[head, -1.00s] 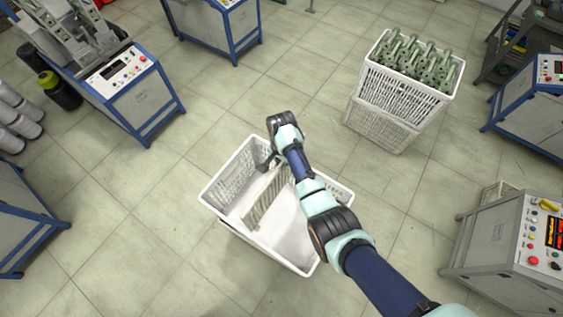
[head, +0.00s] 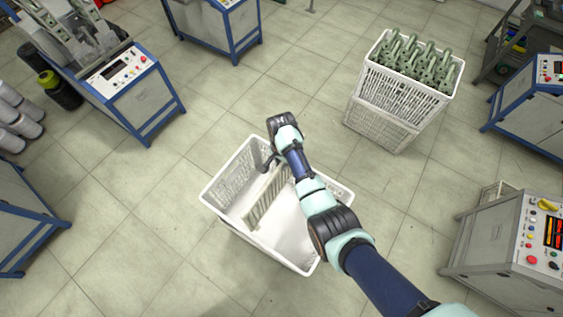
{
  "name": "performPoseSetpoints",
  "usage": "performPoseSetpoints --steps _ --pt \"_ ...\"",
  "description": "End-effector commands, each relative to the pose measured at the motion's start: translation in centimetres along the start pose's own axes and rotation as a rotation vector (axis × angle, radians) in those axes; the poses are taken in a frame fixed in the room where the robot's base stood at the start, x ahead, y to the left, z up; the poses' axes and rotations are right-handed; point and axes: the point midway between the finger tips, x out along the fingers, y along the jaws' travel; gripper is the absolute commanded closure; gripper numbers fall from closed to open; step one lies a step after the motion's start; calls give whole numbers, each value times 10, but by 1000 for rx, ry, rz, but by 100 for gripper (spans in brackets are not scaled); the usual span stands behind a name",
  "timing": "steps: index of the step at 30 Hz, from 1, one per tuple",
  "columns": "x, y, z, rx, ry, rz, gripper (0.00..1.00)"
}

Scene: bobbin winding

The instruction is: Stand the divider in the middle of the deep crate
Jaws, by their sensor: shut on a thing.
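The deep crate (head: 243,235) is white with slotted walls and stands on the floor in the middle of the head view. The divider (head: 265,196) is an off-white slotted panel inside the crate. It stands roughly upright across the crate, between its left and right ends. My gripper (head: 268,163) is over the far side of the crate and is shut on the divider near its far upper end. My wrist and forearm cover the crate's far right part. I cannot tell whether the divider's lower edge touches the crate floor.
A tall stack of white crates (head: 385,105) filled with green bobbins (head: 412,58) stands at the back right. Blue-framed machines stand at the left, the back and the right. A control panel (head: 515,245) is at the lower right. The tiled floor around the deep crate is clear.

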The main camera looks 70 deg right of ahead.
Motion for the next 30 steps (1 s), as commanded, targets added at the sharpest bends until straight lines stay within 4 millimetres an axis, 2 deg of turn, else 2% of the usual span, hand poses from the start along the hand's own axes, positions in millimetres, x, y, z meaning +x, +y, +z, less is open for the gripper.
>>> performPoseSetpoints --steps 19,30 --pt "59 -1 -1 0 0 0 100" --pt "60 -1 -1 0 1 -1 100"
